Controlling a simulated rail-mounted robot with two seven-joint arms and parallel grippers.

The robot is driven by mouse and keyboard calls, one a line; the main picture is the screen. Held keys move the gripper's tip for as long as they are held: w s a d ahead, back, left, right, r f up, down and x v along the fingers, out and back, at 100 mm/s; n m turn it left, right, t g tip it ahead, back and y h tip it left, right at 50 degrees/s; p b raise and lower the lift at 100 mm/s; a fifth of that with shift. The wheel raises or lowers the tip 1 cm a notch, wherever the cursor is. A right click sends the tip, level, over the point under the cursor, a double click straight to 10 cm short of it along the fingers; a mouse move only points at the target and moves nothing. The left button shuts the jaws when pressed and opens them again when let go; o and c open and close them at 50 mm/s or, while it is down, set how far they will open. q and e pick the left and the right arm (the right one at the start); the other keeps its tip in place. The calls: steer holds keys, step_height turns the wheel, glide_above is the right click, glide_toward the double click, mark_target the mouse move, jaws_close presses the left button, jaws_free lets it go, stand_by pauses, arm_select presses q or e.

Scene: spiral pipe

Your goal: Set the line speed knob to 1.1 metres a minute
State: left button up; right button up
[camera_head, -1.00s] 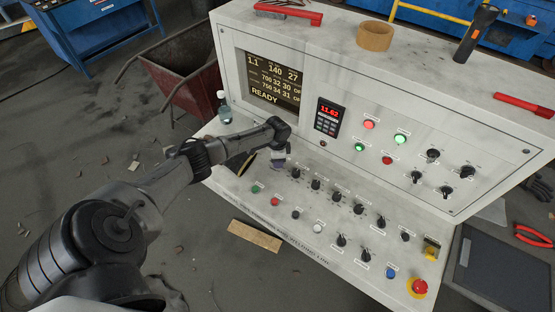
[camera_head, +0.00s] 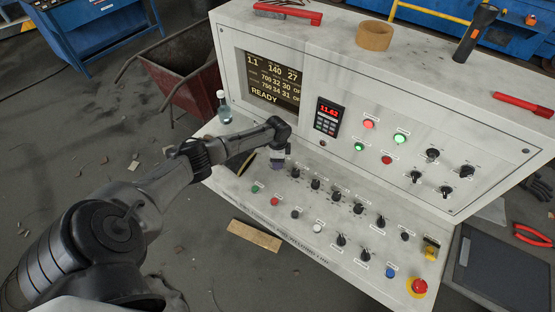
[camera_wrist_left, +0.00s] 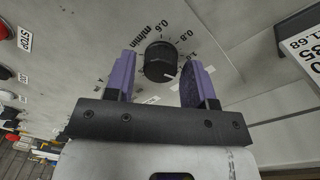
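The line speed knob (camera_wrist_left: 160,62) is black and round with a white pointer mark, on a dial printed with figures and "m/min" in the left wrist view. The mark points to the lower right there. My left gripper (camera_wrist_left: 161,72) has its two purple fingers spread on either side of the knob, with gaps showing on both sides. In the head view my left gripper (camera_head: 278,158) is over the left end of the sloping panel and hides the knob. The screen (camera_head: 273,80) reads 1.1 at its top left and READY below. My right gripper is not in view.
Several other black knobs and coloured buttons crowd the desk (camera_head: 340,215) to the right. A small bottle (camera_head: 224,108) stands at its left end. A red-digit meter (camera_head: 328,116) sits on the upright face. A tape roll (camera_head: 374,36) and torch (camera_head: 476,33) lie on top.

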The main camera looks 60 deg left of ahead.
arm_select(q)
steer(key=shift+o, duration=0.7)
steer(key=shift+r, duration=0.25)
step_height(320, 180, up, 13)
steer(key=p, duration=0.1)
steer(key=shift+w+a+r, duration=0.15)
steer(key=shift+w+a, duration=0.05)
steer(key=shift+a, duration=0.15)
